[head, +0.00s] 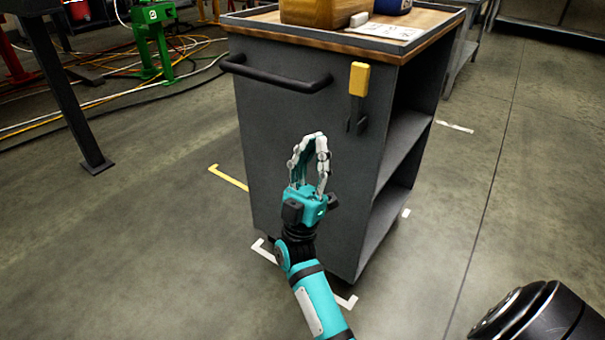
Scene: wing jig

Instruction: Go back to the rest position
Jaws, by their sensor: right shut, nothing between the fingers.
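My right gripper (317,138) is near the middle of the head view, at the end of a teal arm that comes up from the bottom. Its pale fingers point up and are shut with nothing between them. It shows in front of the side panel of a grey cart (265,125). I cannot tell how far apart the gripper and the panel are. My left gripper is not in view.
The cart has a black handle (277,82), a hanging yellow-handled tool (359,79) and open shelves on its right side. A wooden box (315,12) stands on top. Cables and a green stand (153,35) are at back left.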

